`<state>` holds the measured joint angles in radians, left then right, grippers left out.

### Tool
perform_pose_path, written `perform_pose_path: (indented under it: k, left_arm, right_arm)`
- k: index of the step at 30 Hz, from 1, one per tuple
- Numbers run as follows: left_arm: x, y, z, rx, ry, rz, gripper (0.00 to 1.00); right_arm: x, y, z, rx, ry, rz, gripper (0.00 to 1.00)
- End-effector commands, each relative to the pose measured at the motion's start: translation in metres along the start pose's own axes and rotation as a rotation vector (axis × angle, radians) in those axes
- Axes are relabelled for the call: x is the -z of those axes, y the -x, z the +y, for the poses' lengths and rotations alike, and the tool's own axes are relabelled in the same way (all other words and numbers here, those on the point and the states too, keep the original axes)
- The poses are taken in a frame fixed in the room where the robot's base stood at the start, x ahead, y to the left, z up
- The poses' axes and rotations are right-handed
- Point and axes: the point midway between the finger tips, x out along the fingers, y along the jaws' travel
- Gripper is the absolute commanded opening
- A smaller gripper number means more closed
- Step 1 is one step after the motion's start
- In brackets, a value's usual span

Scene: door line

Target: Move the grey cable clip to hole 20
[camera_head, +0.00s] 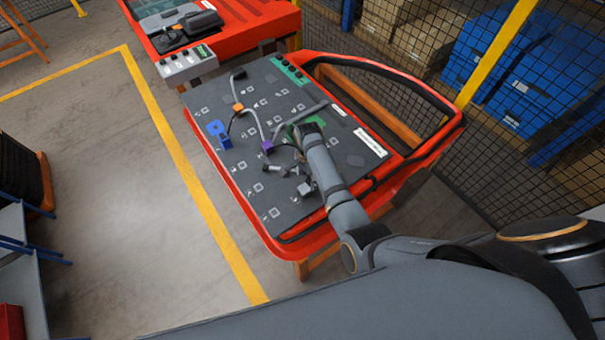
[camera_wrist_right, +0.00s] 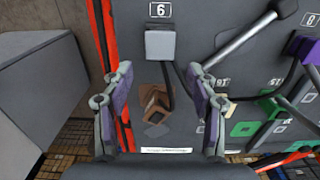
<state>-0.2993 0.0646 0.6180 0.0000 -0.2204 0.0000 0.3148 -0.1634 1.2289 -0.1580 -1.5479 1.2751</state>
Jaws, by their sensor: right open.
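A light grey square cable clip (camera_wrist_right: 160,42) sits on the dark panel just beyond my right fingertips in the right wrist view, beside a label that reads like 6. A dark cable runs down next to it. My right gripper (camera_wrist_right: 158,78) is open, its purple-grey fingers apart with nothing held between them. Hole 20's label is too small to read. My left gripper is out of view.
A green clip (camera_wrist_right: 245,120) is to the right. Blue (camera_head: 217,130), orange (camera_head: 238,107) and purple (camera_head: 267,146) clips stand on the panel, within a red door frame (camera_head: 445,130).

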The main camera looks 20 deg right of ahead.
Motion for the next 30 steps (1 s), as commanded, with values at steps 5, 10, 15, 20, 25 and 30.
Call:
perform_pose_path:
  k: [5, 10, 15, 20, 25, 30]
  left_arm:
    - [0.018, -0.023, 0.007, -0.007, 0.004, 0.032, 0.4]
    - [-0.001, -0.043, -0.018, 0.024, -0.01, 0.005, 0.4]
    - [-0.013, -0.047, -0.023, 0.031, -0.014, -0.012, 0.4]
    - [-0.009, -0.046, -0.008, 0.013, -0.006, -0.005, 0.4]
    - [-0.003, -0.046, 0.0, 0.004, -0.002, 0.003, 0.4]
    - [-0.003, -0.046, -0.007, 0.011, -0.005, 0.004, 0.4]
  right_arm:
    - [-0.001, -0.046, 0.0, 0.0, -0.001, -0.003, 0.58]
    - [-0.001, -0.066, 0.0, 0.001, -0.002, -0.003, 0.58]
    - [-0.001, -0.069, 0.0, 0.001, -0.002, -0.002, 0.58]
    - [-0.001, -0.068, 0.0, 0.001, -0.002, -0.003, 0.58]
    - [-0.001, -0.068, 0.0, 0.001, -0.002, -0.003, 0.46]
    - [-0.001, -0.068, 0.0, 0.001, -0.002, -0.003, 0.23]
